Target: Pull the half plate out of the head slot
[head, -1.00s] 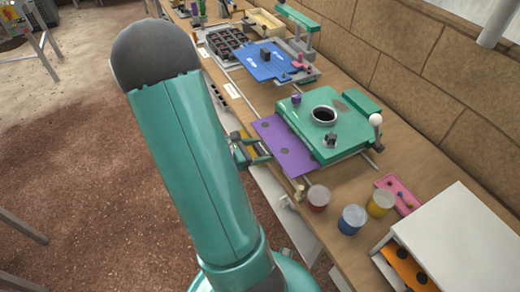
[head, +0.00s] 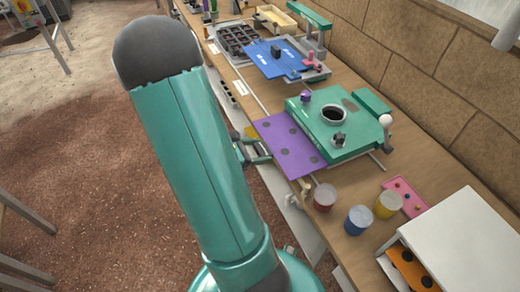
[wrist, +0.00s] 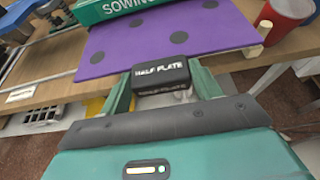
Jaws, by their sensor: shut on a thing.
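The half plate (head: 290,146) is a flat purple sheet with several dark round spots. It sticks out from the left side of the green sowing head (head: 340,143), and its inner edge is hidden at the head. In the wrist view the plate (wrist: 150,42) lies flat in front of me, with the green head (wrist: 105,8) beyond it. Its black handle (wrist: 160,72) reads "HALF PLATE". My gripper (wrist: 160,82) is shut on this handle, one green finger on each side. In the head view my gripper (head: 262,156) is at the plate's outer edge, partly hidden by my arm.
Red (head: 325,197), blue (head: 358,220) and yellow (head: 388,204) cups stand right of the plate. A pink tray (head: 405,197) and a white box (head: 465,240) lie beyond. A blue plate (head: 275,60) sits farther back. The bench front is open over brown ground.

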